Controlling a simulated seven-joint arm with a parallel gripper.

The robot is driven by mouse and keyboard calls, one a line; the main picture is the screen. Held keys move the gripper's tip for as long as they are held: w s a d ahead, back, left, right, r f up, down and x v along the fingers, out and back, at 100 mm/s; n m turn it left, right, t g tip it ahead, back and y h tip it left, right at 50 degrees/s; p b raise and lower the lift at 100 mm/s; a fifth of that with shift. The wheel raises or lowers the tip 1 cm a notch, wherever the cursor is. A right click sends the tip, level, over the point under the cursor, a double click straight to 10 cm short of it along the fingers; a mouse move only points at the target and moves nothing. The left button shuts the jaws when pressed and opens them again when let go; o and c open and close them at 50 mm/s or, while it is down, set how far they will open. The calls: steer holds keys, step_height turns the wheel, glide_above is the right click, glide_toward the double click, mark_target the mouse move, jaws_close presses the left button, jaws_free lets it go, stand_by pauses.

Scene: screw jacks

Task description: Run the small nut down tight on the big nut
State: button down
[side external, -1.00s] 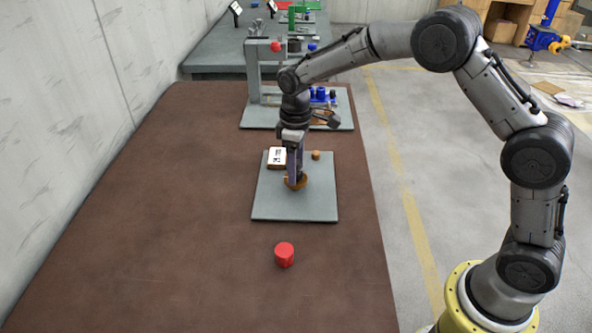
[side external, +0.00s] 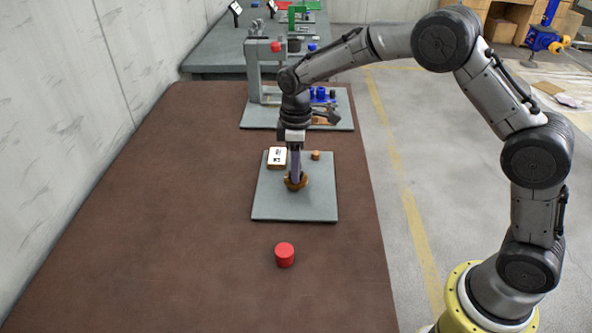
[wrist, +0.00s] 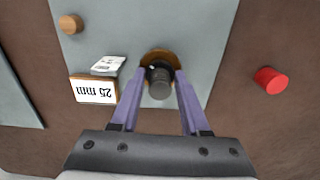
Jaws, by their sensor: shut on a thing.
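The big nut is a brass-coloured ring (wrist: 153,55) low on the grey plate. It shows below my fingers in the side view (side external: 296,183). A dark grey screw (wrist: 160,88) rises from its middle toward the wrist camera. The small nut seems to be the darker collar (wrist: 158,69) around the screw, between my fingertips; its edges are hard to make out. My gripper (wrist: 161,73) points straight down with its two purple fingers closed on this collar from both sides. In the side view my gripper (side external: 295,178) stands over the big nut and hides the small nut.
The grey plate (side external: 270,205) also bears a "25 mm" block (wrist: 95,91) with a white card and a small brown cylinder (wrist: 71,24). A red cylinder (side external: 285,255) stands on the brown table in front. A fixture (side external: 300,122) stands behind.

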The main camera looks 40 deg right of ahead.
steer(key=m, duration=0.5)
steer(key=shift+m, duration=0.4)
steer(key=m, duration=0.4)
steer(key=shift+f+m, duration=0.1)
steer(key=shift+m, duration=0.3)
steer(key=c, duration=0.6)
jaws_free()
steer(key=shift+m, duration=0.5)
steer(key=shift+r, duration=3.55)
